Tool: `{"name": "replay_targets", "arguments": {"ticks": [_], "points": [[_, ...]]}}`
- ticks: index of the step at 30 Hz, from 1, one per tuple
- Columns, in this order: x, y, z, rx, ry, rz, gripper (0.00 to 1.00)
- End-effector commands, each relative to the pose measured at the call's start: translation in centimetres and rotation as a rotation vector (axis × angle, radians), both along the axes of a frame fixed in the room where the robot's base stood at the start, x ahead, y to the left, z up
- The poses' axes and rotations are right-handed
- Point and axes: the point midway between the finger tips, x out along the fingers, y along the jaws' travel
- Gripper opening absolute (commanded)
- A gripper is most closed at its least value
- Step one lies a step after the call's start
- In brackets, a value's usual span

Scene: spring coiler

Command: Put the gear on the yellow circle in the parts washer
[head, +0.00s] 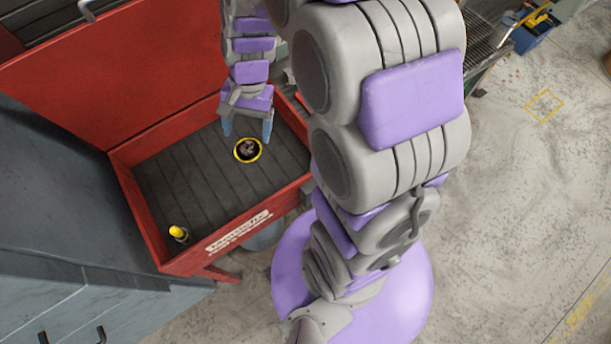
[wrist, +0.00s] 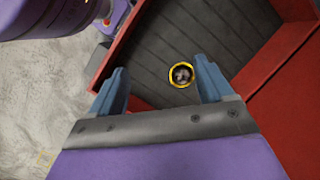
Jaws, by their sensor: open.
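The gear (head: 248,150) is a small dark metallic piece lying within the yellow circle (head: 237,157) on the grey slatted floor of the red parts washer (head: 135,205). In the wrist view the gear (wrist: 181,75) also shows inside the yellow ring, beyond the fingertips. My gripper (head: 248,130) is open and empty, above the washer floor and just behind the circle in the head view. Its two blue fingers (wrist: 160,80) stand wide apart in the wrist view. They appear clear of the gear.
A yellow-tipped nozzle (head: 177,232) stands in the washer's front left corner. The raised red lid (head: 110,75) stands behind the basin. Grey-blue cabinets (head: 60,240) are at the left. Open concrete floor lies at the right.

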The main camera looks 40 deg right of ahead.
Motion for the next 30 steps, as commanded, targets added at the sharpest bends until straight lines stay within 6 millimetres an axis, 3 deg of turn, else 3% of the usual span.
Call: {"name": "replay_targets", "arguments": {"ticks": [3,9,18,24,30], "points": [[-3.6,0.5,2.5,-0.024,-0.026,0.145,0.80],[-9.7,0.5,5.4,-0.071,-0.053,0.376,0.80],[-18.0,-0.7,7.4,-0.133,-0.062,0.659,0.80],[-20.3,-1.2,7.6,-0.151,-0.062,0.738,0.80],[-20.5,-1.3,7.6,-0.152,-0.061,0.747,0.80]]}}
